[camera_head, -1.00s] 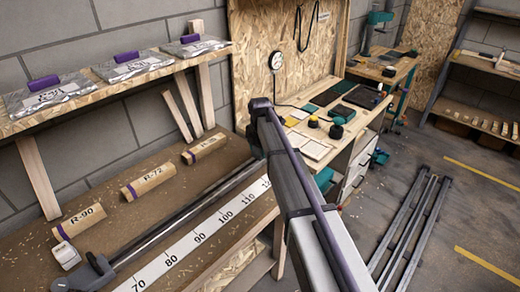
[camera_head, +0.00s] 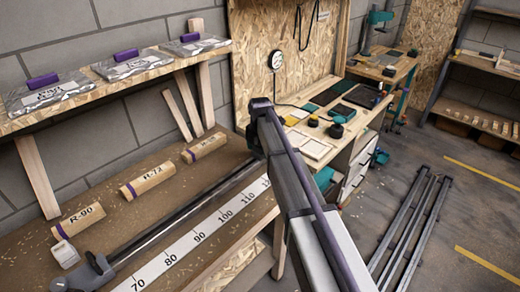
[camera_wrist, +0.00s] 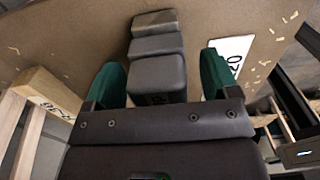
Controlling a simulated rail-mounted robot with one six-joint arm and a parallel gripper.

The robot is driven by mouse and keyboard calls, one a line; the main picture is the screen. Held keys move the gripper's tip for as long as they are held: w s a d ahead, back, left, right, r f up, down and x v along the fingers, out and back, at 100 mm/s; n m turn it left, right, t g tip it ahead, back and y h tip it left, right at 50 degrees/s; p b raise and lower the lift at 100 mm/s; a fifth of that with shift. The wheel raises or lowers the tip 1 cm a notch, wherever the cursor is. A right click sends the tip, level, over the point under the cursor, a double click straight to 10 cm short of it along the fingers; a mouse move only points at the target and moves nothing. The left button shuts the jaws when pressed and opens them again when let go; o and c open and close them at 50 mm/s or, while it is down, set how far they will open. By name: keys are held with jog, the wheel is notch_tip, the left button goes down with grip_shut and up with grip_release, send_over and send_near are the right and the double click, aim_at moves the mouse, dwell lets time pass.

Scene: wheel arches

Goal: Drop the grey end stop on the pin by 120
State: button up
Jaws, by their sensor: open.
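In the wrist view my gripper (camera_wrist: 160,85) has its two green fingers apart. A dark grey stepped block (camera_wrist: 158,72) lies between and beyond them. Its nearest part sits between the fingers, with a narrow gap at the right finger; I cannot tell whether the left one touches. Its far step is lighter grey. I cannot tell which part is the end stop, and no pin shows clearly. The white scale (camera_wrist: 231,57) with an upside-down 120 is just right of the right finger. In the head view the scale (camera_head: 198,236) runs along the bench, and my arm hides the gripper and the 120 area.
A dark rail (camera_head: 160,232) runs beside the scale. A shelf (camera_head: 120,84) with packets hangs above.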

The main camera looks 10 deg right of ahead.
notch_tip(320, 180, up, 11)
jog(key=p, duration=1.1)
jog(key=shift+r, duration=0.1)
jog(key=shift+f, duration=0.2)
